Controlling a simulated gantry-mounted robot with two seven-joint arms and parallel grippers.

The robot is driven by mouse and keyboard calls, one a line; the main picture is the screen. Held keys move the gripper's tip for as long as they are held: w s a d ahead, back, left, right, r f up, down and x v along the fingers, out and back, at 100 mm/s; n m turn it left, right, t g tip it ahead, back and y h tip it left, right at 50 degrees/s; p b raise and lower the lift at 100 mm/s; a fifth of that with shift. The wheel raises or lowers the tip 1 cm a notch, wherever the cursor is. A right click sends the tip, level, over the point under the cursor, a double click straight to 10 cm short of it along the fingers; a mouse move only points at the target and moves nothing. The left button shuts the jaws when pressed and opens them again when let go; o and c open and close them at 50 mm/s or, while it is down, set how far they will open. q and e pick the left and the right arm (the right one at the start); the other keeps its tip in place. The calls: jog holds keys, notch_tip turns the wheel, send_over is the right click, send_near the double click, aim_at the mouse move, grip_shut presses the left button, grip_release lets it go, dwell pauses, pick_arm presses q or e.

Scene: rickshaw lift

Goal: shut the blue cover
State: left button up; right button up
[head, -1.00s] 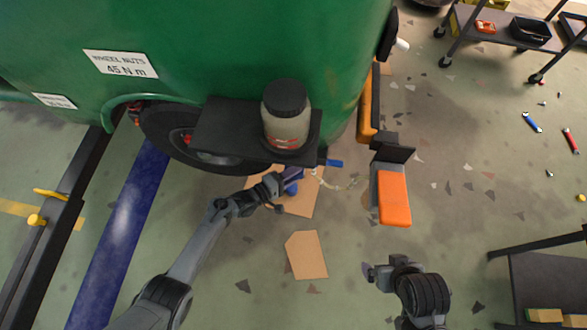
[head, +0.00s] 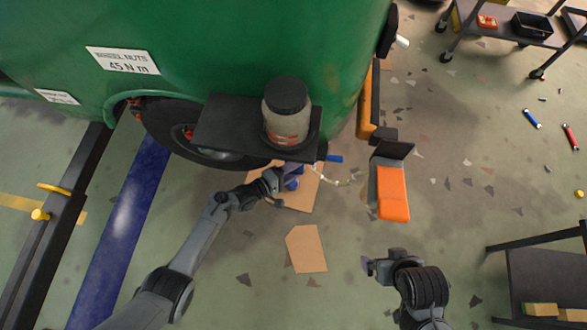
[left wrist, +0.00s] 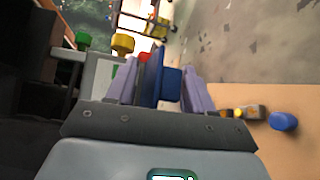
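A blue cover (left wrist: 170,84) shows between the two lilac fingers of my left gripper (left wrist: 163,82) in the left wrist view. It fills most of the gap, and I cannot tell whether both fingers press on it. A dark blue plate stands beside it. In the head view, my left gripper (head: 288,174) reaches under the black shelf beside the wheel; the cover cannot be made out clearly there. My right gripper (head: 368,266) hangs over bare floor at the lower right, away from the cover; its finger gap is not clear.
A black shelf (head: 222,125) with a jar (head: 287,115) overhangs my left gripper. An orange-topped block (head: 393,193) stands to the right.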

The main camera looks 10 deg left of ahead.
pick_arm(q)
jog(key=p+v, duration=0.4)
jog(key=v, duration=0.6)
jog(key=shift+s+a, duration=0.25)
jog(key=shift+a, duration=0.05)
pick_arm(e)
jog(key=shift+d+r, duration=0.1)
jog(key=shift+r, duration=2.1)
jog(key=shift+f, duration=0.1)
